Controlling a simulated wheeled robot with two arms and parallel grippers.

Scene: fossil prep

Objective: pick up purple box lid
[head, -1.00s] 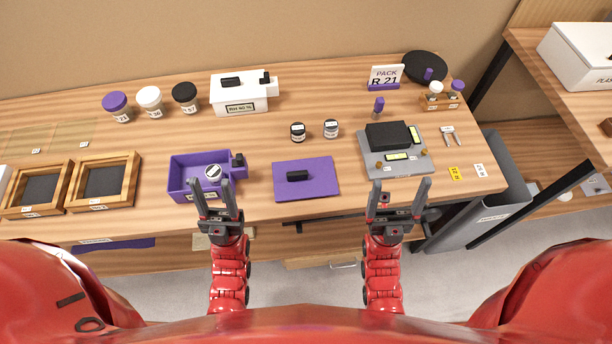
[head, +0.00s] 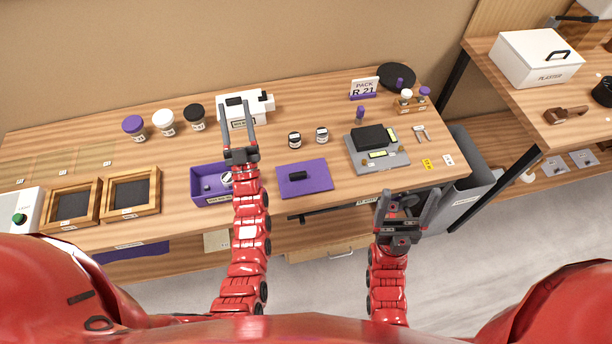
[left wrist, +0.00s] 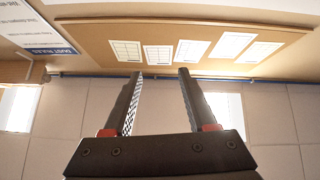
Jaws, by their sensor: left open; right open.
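The purple box lid (head: 315,187) lies flat on the table, a flat purple panel with a black handle (head: 298,175) on top. The open purple box (head: 208,197) stands to its left with a small jar inside, partly hidden by my left arm. My left gripper (head: 238,120) is open and empty, above the table up and left of the lid, in front of the white box. In the left wrist view its fingers (left wrist: 160,100) are apart with nothing between them. My right gripper (head: 412,205) is open and empty, off the table's front edge, right of the lid.
A white box (head: 233,117) stands behind my left gripper. Two small jars (head: 295,140) stand behind the lid. A grey scale (head: 377,160) is to its right. Wooden frames (head: 131,193) lie at the left. A grey bin (head: 470,190) stands beyond the table's right end.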

